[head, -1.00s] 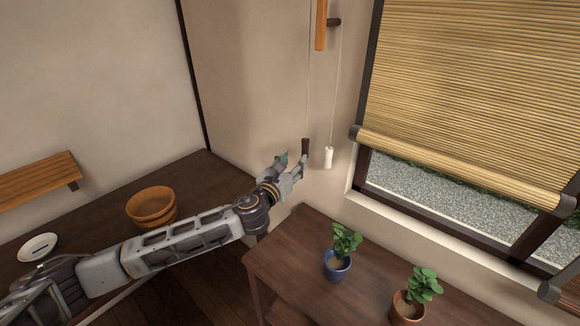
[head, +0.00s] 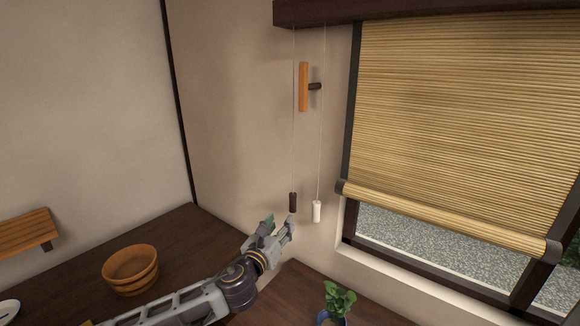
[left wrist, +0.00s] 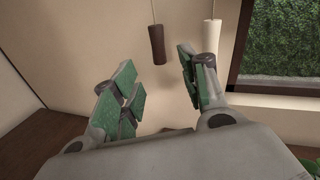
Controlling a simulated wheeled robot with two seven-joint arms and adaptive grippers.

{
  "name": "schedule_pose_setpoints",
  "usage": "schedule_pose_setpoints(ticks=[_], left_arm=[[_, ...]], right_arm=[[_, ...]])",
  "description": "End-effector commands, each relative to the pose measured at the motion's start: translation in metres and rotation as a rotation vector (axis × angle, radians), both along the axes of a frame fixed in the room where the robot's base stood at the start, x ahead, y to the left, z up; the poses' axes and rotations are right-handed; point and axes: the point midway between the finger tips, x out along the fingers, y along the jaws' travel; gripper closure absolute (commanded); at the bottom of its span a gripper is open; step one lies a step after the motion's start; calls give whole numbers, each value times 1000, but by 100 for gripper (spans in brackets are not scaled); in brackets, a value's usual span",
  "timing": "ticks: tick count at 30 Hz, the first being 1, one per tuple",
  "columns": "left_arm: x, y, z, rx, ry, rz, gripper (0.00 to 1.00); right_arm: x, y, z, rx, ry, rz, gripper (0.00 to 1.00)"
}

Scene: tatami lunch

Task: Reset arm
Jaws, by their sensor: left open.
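My left gripper (head: 278,228) is open and empty in the head view, just below and left of two hanging cord pulls. In the left wrist view its green-padded fingers (left wrist: 160,88) stand apart with nothing between them. The dark brown pull (head: 293,202) hangs on a thin cord beyond the fingertips; it also shows in the left wrist view (left wrist: 157,44). The white pull (head: 317,211) hangs to its right and shows in the left wrist view (left wrist: 211,36). My right gripper is not in view.
A bamboo blind (head: 455,120) hangs partly lowered over the window. A wooden cleat (head: 303,87) is on the wall above the pulls. A potted plant (head: 339,300) stands on the low table (head: 290,290). A wooden bowl (head: 131,270) sits on the dark counter (head: 190,230) at left.

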Motion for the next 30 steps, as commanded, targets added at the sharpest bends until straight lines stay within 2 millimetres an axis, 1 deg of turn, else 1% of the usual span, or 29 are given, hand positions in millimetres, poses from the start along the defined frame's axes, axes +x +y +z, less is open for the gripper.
schedule_pose_setpoints(ticks=[2,7,14,23,30], left_arm=[[-7,-3,-6,-78,48,13,56],[-20,-3,-18,-272,162,63,56],[-38,3,-37,-533,315,150,56],[-63,19,-65,-865,505,296,56],[-85,36,-91,-1122,639,443,56]], right_arm=[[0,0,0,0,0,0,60],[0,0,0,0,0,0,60],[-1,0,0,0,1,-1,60],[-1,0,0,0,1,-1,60],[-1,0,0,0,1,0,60]])
